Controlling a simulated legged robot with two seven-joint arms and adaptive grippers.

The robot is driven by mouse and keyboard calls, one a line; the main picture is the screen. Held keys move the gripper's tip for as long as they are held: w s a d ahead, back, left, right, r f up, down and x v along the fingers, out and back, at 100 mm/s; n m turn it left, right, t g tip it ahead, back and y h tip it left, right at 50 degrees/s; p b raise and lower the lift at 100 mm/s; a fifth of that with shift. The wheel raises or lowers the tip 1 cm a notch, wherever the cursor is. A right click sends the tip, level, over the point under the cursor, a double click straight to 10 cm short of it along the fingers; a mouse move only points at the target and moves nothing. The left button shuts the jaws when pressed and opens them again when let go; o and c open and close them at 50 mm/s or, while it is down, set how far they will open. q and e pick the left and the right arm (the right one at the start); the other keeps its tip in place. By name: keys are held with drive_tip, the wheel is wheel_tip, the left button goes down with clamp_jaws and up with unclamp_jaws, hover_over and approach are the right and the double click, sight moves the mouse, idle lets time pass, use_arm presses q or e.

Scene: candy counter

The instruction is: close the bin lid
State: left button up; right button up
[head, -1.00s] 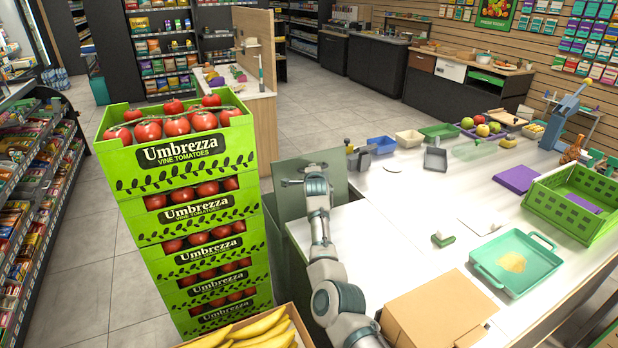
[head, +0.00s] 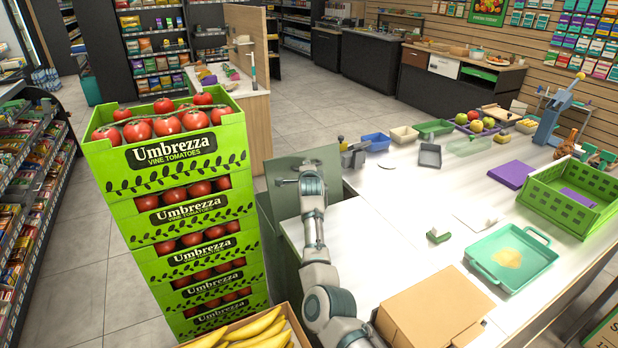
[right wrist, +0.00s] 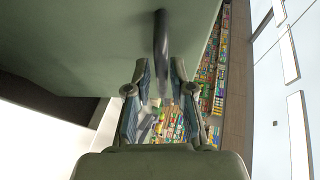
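The bin lid (head: 328,168) is a flat grey-green panel, standing raised and tilted beside the white counter in the head view. The bin body (head: 272,238) is below it, mostly hidden by my arm and the counter. In the right wrist view the lid (right wrist: 80,45) fills the upper left, and a dark bar-like handle (right wrist: 161,45) runs down from it. My right gripper (right wrist: 158,80) has its fingers apart on both sides of the handle's line; contact is unclear. In the head view my right gripper (head: 302,180) is in front of the lid. My left gripper is out of view.
Stacked green tomato crates (head: 190,215) stand close left of the bin. A banana box (head: 255,330) and a cardboard box (head: 435,308) are near the front. The white counter (head: 400,225) holds a teal tray (head: 510,258) and a green crate (head: 570,200). Open floor lies behind.

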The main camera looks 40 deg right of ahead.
drive_tip(key=v, duration=1)
drive_tip(key=shift+s+a, duration=0.2)
drive_tip(key=shift+s, duration=0.15)
drive_tip(key=shift+f, duration=0.15)
